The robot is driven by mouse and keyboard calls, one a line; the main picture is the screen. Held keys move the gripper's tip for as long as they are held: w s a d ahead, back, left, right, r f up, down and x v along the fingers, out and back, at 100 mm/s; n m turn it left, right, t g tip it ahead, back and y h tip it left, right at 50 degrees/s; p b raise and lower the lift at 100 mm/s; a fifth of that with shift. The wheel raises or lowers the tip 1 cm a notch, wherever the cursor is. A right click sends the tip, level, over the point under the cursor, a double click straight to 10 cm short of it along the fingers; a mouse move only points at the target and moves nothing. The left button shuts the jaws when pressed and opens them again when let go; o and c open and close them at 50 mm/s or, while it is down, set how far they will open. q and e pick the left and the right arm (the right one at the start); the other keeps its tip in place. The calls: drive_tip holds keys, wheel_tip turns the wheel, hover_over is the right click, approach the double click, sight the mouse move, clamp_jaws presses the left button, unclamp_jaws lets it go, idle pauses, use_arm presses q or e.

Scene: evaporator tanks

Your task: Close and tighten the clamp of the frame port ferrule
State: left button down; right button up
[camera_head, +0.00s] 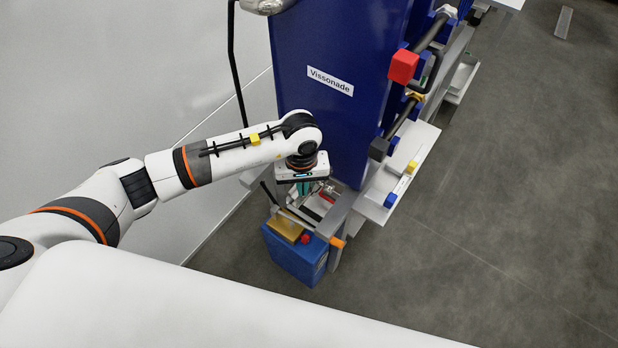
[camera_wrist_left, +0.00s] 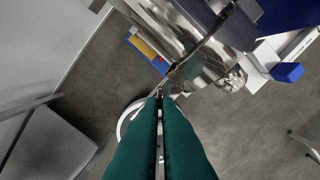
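My left gripper (camera_head: 304,190) points down beside the lower end of the blue panel, above a small cluster of metal parts. In the left wrist view its two long green fingers (camera_wrist_left: 161,98) lie almost together with a narrow gap. Their tips are at a small dark piece beside a shiny metal cylinder (camera_wrist_left: 190,45); I cannot tell whether they grip it. A pale curved ring (camera_wrist_left: 124,122) shows partly behind the fingers. It may belong to the clamp, but the fingers hide much of it, and the ferrule cannot be made out clearly. My right gripper is not in view.
A tall blue panel (camera_head: 335,60) labelled "Vissonade" stands just behind the gripper. A blue box (camera_head: 292,258) with a yellow top (camera_head: 285,228) sits below it. A red block (camera_head: 403,66) and white shelves (camera_head: 425,140) are to the right. Grey floor (camera_head: 500,240) is clear beyond.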

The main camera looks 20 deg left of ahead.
use_arm(q)
drive_tip(key=shift+f+m+b, duration=0.15)
drive_tip(key=shift+m+b, duration=0.25)
drive_tip(key=shift+m, duration=0.1)
drive_tip(key=shift+f+m+b, duration=0.1)
drive_tip(key=shift+m+b, duration=0.5)
drive_tip(key=shift+b, duration=0.15)
drive_tip(key=shift+m+b, duration=0.3)
drive_tip(key=shift+b, duration=0.05)
drive_tip(key=shift+r+m, duration=0.2)
drive_tip(key=shift+m, duration=0.1)
